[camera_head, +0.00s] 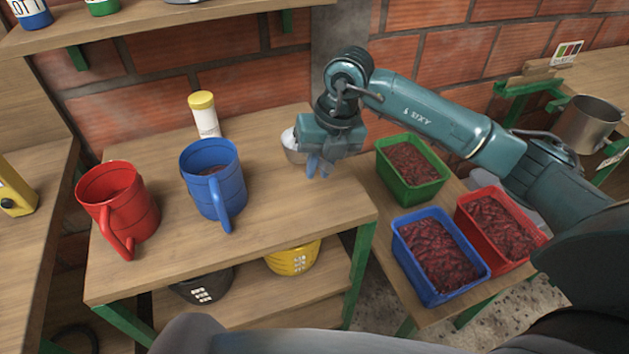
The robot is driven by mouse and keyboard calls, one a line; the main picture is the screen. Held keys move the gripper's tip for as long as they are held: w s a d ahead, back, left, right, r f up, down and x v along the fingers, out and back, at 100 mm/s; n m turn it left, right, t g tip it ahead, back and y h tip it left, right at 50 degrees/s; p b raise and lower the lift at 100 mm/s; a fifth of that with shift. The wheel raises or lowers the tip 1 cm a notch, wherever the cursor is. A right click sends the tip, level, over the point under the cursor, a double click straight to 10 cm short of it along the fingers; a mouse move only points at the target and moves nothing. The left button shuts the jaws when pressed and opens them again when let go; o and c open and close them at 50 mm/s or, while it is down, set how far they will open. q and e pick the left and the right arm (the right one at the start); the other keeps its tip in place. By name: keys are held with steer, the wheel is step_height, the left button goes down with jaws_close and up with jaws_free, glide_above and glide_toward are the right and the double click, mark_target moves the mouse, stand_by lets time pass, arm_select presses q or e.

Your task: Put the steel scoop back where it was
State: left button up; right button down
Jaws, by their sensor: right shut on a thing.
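The steel scoop (294,146) is a small silvery bowl shape at the back right of the wooden table (270,215). It is partly hidden behind my right gripper (320,168), which is shut on it with the fingers pointing down. I cannot tell whether the scoop touches the table top. My left gripper is not in view.
A blue mug (213,180) and a red mug (118,203) stand left on the table; a yellow-capped white bottle (204,117) is behind. Green (411,169), blue (438,256) and red (499,228) bins of red contents sit right. The table's front right is clear.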

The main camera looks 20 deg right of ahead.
steer(key=x, duration=0.3)
steer(key=d+x, duration=0.1)
steer(key=shift+s+a+f, duration=0.1)
steer(key=shift+s+f, duration=0.15)
steer(key=shift+f, duration=0.55)
steer(key=c, duration=1.8)
jaws_free()
steer(key=shift+f, duration=0.2)
steer(key=shift+c, duration=0.2)
steer(key=o, duration=0.5)
steer(key=shift+r, duration=0.1)
steer(key=shift+c, duration=0.2)
